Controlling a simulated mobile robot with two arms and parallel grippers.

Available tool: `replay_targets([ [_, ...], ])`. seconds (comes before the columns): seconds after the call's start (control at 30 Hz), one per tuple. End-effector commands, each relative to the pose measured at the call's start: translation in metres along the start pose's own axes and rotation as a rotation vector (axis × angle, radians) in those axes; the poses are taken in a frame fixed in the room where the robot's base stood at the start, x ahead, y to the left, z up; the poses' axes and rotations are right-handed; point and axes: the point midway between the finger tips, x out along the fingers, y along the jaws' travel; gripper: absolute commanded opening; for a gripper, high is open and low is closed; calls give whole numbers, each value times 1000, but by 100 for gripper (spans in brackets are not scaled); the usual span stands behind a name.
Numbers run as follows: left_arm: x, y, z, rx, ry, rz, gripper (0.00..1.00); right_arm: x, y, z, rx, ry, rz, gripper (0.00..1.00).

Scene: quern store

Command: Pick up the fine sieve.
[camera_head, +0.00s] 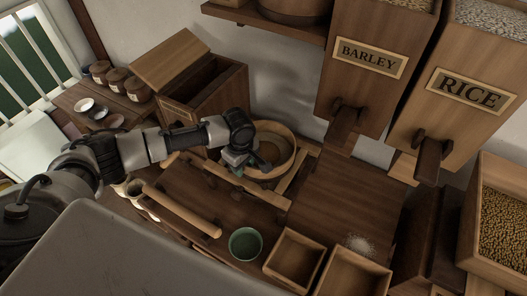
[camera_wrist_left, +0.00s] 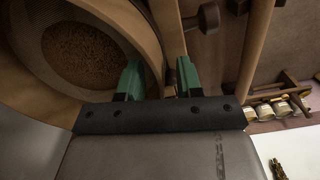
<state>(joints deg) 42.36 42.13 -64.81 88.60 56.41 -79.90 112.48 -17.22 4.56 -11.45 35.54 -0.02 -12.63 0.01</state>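My left gripper (camera_head: 240,165) is at the sieve's near-left rim. In the left wrist view its two green fingers (camera_wrist_left: 160,82) stand apart, with rim wood showing between them; I see no clear grip. My right gripper is not in view.
An open wooden box (camera_head: 215,88) stands behind the sieve. A wooden rail frame (camera_head: 245,188) lies in front of it. A green cup (camera_head: 245,243) and square wooden trays (camera_head: 293,259) are nearer. Barley (camera_head: 352,60) and rice (camera_head: 455,85) bins rise at right.

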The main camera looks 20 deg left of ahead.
Motion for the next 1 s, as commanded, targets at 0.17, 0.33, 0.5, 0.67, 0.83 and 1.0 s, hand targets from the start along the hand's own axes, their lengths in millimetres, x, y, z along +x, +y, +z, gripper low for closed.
replay_targets([
  [0.17,1,0,0,1,0,0,36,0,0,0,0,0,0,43],
  [0.33,1,0,0,1,0,0,14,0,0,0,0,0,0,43],
  [0.5,1,0,0,1,0,0,0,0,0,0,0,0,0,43],
  [0.67,0,0,0,1,0,1,0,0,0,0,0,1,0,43],
  [0.83,-3,0,0,1,-1,2,0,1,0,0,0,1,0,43],
  [1.0,-27,0,0,2,0,5,0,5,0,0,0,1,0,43],
])
